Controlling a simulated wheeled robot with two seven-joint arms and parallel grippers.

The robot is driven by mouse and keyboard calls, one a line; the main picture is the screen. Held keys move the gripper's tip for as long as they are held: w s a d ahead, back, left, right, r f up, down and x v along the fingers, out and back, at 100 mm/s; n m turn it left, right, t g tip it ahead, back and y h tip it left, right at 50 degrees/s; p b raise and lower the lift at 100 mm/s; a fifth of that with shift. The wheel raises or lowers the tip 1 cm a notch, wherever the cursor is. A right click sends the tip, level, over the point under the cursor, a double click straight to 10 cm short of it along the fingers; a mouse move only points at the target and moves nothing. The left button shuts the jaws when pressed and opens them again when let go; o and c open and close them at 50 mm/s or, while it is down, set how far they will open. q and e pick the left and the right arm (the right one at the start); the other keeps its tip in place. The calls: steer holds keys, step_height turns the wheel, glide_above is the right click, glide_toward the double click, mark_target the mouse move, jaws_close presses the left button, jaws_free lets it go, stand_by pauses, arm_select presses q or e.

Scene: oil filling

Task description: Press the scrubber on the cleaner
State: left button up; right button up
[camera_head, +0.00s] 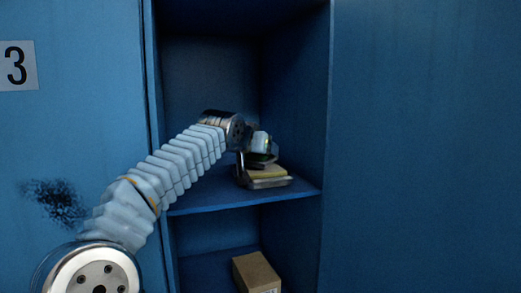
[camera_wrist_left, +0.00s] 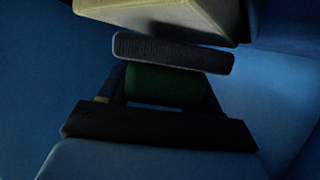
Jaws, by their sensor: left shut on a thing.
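My left arm reaches from the left into the open blue locker. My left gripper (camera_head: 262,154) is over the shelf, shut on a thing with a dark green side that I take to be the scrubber. It is largely hidden by the gripper. In the left wrist view a green piece (camera_wrist_left: 160,88) shows between a grey ribbed pad and a dark bar. Just below the gripper is a yellow block (camera_head: 268,172) on a grey metal base (camera_head: 268,183), apparently the cleaner. A pale yellow block (camera_wrist_left: 165,14) shows at the top of the wrist view. Whether scrubber and cleaner touch is unclear. My right gripper is out of view.
The blue shelf (camera_head: 220,199) carries the cleaner, with bare room to its left. The locker's side wall (camera_head: 297,110) stands close on the right. A brown box (camera_head: 256,273) sits on the lower level. A closed door (camera_head: 75,120) marked 3 is at left.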

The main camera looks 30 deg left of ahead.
arm_select(q)
steer(key=shift+f+b, duration=0.45)
steer(key=shift+f, duration=0.1)
steer(key=shift+r, duration=0.1)
stand_by(0.7)
step_height(320, 180, up, 2)
steer(key=p, duration=0.2)
steer(key=shift+r+p, duration=0.25)
steer(key=shift+p, duration=0.05)
steer(key=shift+r, duration=2.2)
